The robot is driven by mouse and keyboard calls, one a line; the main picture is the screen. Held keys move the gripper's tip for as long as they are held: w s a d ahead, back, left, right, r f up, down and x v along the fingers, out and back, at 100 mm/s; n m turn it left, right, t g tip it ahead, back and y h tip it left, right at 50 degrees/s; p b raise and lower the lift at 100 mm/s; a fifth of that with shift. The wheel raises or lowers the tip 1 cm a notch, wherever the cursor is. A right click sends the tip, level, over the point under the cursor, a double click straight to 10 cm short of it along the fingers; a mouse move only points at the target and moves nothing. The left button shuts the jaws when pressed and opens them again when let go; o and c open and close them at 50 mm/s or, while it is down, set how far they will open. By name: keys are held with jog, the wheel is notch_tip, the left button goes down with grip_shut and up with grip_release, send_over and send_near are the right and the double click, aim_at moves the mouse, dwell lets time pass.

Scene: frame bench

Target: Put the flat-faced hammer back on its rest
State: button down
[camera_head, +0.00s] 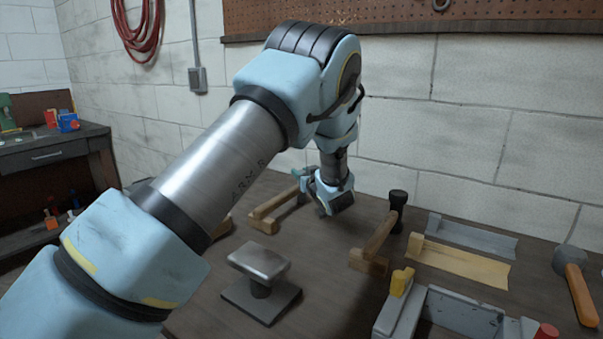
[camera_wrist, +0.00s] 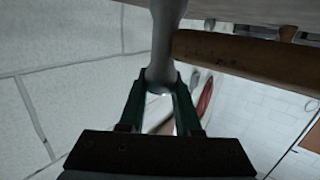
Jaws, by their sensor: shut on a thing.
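My gripper (camera_head: 323,207) is low over the back of the bench, left of centre. A wooden rest (camera_head: 265,222) stands just left of my gripper. I cannot tell whether the hammer touches it.
A small steel anvil (camera_head: 258,265) stands in front. Right of my gripper, a black-headed tool (camera_head: 398,200) stands by a wooden block (camera_head: 368,262). The wall is close behind.

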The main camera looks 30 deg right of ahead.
jog(key=c, duration=0.6)
grip_release()
jog(key=shift+f, duration=0.1)
jog(key=s+a+r+b, duration=0.1)
jog(key=s+b, duration=0.2)
jog(key=s, duration=0.8)
jog(key=shift+s+a+r, duration=0.25)
jog(key=shift+s+r, duration=0.05)
jog(key=shift+s, duration=0.1)
